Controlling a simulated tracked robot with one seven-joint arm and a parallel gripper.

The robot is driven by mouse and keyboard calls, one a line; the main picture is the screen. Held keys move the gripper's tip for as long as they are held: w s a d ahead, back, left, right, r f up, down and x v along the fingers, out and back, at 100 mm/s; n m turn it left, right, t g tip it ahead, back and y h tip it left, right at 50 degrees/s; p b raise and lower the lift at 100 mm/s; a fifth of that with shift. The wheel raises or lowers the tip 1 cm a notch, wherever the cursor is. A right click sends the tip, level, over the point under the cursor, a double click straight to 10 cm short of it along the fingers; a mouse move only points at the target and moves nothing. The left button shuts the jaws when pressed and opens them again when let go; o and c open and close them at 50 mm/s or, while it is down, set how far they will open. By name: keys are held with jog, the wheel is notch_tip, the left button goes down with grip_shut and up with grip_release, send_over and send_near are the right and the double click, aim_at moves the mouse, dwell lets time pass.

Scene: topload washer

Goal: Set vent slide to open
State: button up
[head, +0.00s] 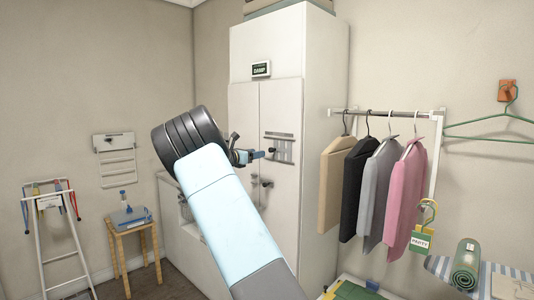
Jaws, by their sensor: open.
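A pale slotted panel with dark marks (279,148) is on the right door of the tall white cabinet (268,60); it looks like the vent slide. Its setting is too small to read. My gripper (262,154) is just in front of and to the left of this panel, with its blue-grey fingers pointing right toward it. The fingers are open, and nothing shows between them. I cannot tell whether a finger touches the panel. My arm hides the lower left of the cabinet.
A small sign reading DAMP (261,69) is on the cabinet's upper front. A dark handle (266,183) is below the panel. Clothes (405,195) hang on a rail at right. A wooden stool (134,228) and a white ladder rack (58,235) stand at left.

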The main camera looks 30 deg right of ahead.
aim_at(270, 151)
jog(key=x, duration=0.8)
jog(key=shift+w+d, duration=0.15)
jog(key=shift+d, duration=0.15)
jog(key=shift+c, duration=0.5)
grip_shut()
